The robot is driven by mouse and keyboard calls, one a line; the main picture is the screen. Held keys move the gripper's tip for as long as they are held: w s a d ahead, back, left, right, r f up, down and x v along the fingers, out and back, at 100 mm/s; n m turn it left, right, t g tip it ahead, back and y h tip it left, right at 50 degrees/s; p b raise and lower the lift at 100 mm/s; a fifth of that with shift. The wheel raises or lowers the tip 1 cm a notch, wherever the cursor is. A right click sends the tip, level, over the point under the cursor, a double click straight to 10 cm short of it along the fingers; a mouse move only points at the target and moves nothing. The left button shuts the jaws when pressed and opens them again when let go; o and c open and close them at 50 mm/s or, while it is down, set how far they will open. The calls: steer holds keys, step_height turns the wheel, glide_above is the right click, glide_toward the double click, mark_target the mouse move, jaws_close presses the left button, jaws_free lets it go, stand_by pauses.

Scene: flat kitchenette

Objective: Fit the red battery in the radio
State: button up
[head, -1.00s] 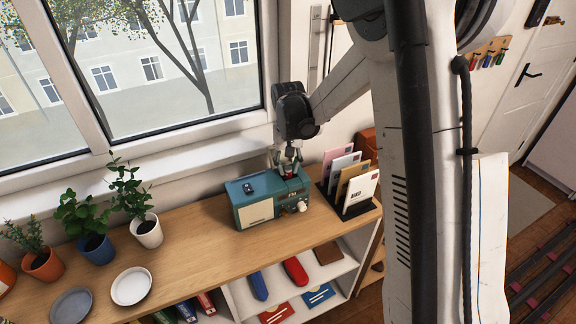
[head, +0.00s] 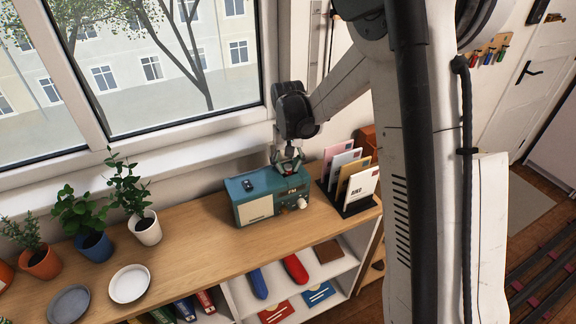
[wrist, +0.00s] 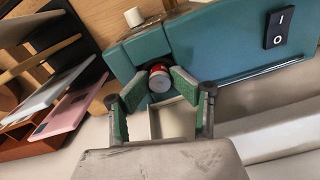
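The teal radio (head: 253,208) stands on the wooden shelf top and fills the upper right of the wrist view (wrist: 215,50). My gripper (head: 287,173) is over the radio's back right part. In the wrist view its green-padded fingers (wrist: 159,77) converge on the red battery (wrist: 159,80), one tip at each side, apparently touching it. The battery's pale end faces the camera. Its far part is hidden in or behind a dark round opening at the radio's edge. A pale square frame (wrist: 173,119) shows below it, between the fingers.
A letter rack (head: 352,208) with several envelopes stands close to the radio's right. The window wall is behind. Potted plants (head: 95,245) and two plates (head: 129,284) are at left. The shelf top between plates and radio is clear.

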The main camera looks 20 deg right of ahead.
mark_target(288, 166)
steer(key=shift+o, duration=0.7)
steer(key=shift+f, duration=0.2)
steer(key=shift+s+r, duration=0.1)
steer(key=shift+r, duration=0.05)
steer(key=shift+r, duration=0.1)
steer(key=shift+r+p, duration=0.55)
steer(key=shift+p, duration=0.2)
step_height(288, 166, up, 12)
steer(key=b, duration=0.1)
steer(key=s+r+t, duration=0.2)
steer(key=s+r, duration=0.2)
steer(key=s, duration=0.3)
steer(key=s+r+t, duration=0.2)
steer(key=s+r, duration=0.2)
steer(key=s, duration=0.4)
steer(key=s+f+t, duration=0.2)
steer(key=s+t, duration=0.1)
steer(key=s, duration=1)
steer(key=shift+s+f+n, duration=0.15)
steer(key=shift+f+n, duration=0.05)
steer(key=shift+n, duration=0.2)
